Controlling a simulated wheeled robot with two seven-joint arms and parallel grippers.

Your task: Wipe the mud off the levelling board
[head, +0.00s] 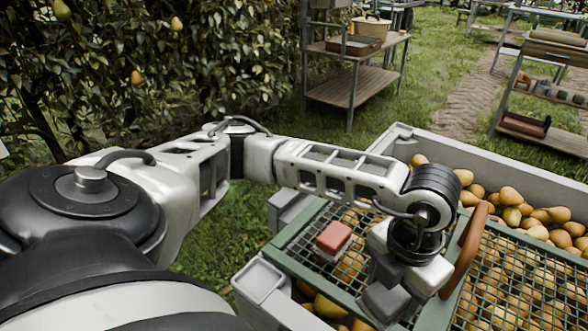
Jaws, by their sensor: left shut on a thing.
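My left gripper (386,290) is over the mesh top of the bin, seen from above. It is shut on what looks like the brown levelling board (468,247), though the hand hides where they meet. The board shows nearly edge-on, tilted, just right of my wrist, above the mesh. I cannot make out mud on the side that shows. A red block with a pale underside (333,237), like a sponge or brush, lies on the mesh left of the gripper, apart from it. My right gripper is not in view.
The grey bin (402,133) is full of pears (512,215) under a green-framed mesh (300,243). A wooden shelf cart (352,88) stands behind on the grass, another rack (545,135) at the right. A leafy pear hedge (200,60) fills the upper left.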

